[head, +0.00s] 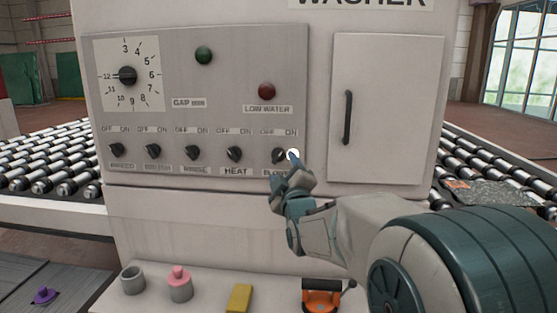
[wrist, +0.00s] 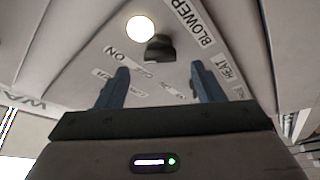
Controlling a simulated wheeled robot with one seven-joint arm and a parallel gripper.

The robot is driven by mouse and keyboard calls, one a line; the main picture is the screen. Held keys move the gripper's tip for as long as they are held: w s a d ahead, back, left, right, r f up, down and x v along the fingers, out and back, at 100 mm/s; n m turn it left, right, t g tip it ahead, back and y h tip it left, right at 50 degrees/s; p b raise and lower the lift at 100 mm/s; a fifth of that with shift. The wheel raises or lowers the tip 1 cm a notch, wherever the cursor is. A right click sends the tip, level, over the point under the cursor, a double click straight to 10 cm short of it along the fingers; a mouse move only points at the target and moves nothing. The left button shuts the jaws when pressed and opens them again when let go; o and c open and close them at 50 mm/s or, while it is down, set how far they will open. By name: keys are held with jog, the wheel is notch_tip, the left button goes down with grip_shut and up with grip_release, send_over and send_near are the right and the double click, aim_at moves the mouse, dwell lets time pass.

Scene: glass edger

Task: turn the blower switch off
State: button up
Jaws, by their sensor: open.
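The blower switch (head: 279,156) is a dark rotary knob at the right end of the row of switches on the washer panel. My gripper (head: 287,178) is just below and in front of it and partly covers the BLOWER label. In the wrist view, the blower knob (wrist: 159,48) lies beyond the gap between the two blue fingers of my gripper (wrist: 160,85), which are apart with nothing between them. A white, bright round lamp (wrist: 141,29) is beside the knob; in the head view it also shows (head: 293,154). I cannot tell which way the knob points.
The heat switch (head: 234,154) is left of the blower, with several similar knobs further left. A cabinet door with a black handle (head: 348,117) is to the right. A ledge below holds a yellow block (head: 239,298), an orange item (head: 321,298) and a pink-topped cup (head: 179,285).

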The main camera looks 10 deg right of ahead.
aim_at(279, 159)
jog(key=shift+x, duration=2.25)
jog(key=c, duration=1)
